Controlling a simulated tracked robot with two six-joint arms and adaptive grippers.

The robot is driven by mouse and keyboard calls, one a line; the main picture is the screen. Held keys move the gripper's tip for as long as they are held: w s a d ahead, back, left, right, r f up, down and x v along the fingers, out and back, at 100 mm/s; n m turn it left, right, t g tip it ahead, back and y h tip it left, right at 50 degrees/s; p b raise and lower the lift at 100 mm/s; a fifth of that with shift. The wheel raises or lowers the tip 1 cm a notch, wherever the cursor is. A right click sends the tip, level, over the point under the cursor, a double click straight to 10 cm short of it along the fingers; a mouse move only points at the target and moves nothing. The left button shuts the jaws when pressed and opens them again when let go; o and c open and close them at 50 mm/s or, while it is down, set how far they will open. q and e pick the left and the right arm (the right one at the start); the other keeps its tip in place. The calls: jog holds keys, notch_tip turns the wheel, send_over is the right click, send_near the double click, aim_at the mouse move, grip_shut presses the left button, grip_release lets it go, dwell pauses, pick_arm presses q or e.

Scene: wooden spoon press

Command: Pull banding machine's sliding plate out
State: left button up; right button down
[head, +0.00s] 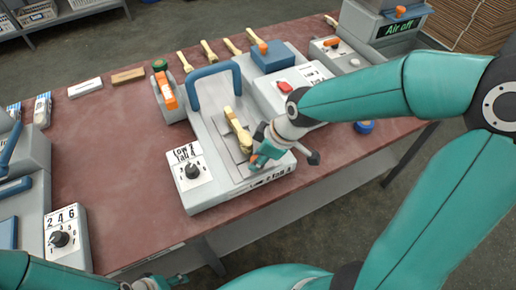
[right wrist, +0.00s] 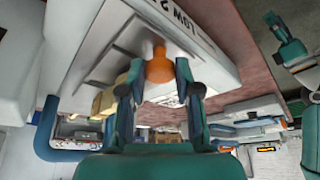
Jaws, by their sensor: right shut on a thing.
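The banding machine (head: 207,150) stands in the middle of the table, with a blue arch over its bed. Its grey sliding plate (head: 232,157) lies flat on the bed, partly hidden by my right gripper. A bundle of wooden spoons (head: 237,128) lies above the plate. My right gripper (head: 262,158) is at the front end of the plate, shut on the orange knob (right wrist: 159,68); the right wrist view shows a finger on each side of it. My left gripper (head: 160,284) shows only in part at the bottom edge, away from the machine, and its jaws cannot be made out.
An orange-handled device (head: 167,90) stands left of the machine, and a box with a red button (head: 284,87) stands right. Several wooden spoons (head: 208,50) lie behind. Another machine with a dial (head: 60,238) is at left. The table (head: 112,160) is clear between them.

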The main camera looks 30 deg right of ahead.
jog(key=shift+s+a+f, duration=0.15)
jog(key=shift+s, duration=0.1)
jog(key=c, duration=0.8)
grip_release()
jog(key=shift+a, duration=0.1)
jog(key=shift+c, duration=0.2)
jog(key=shift+w, duration=0.1)
jog(key=shift+d+r, duration=0.3)
jog(key=shift+r, duration=0.3)
jog(key=v, duration=1.1)
jog(key=shift+a+f, duration=0.1)
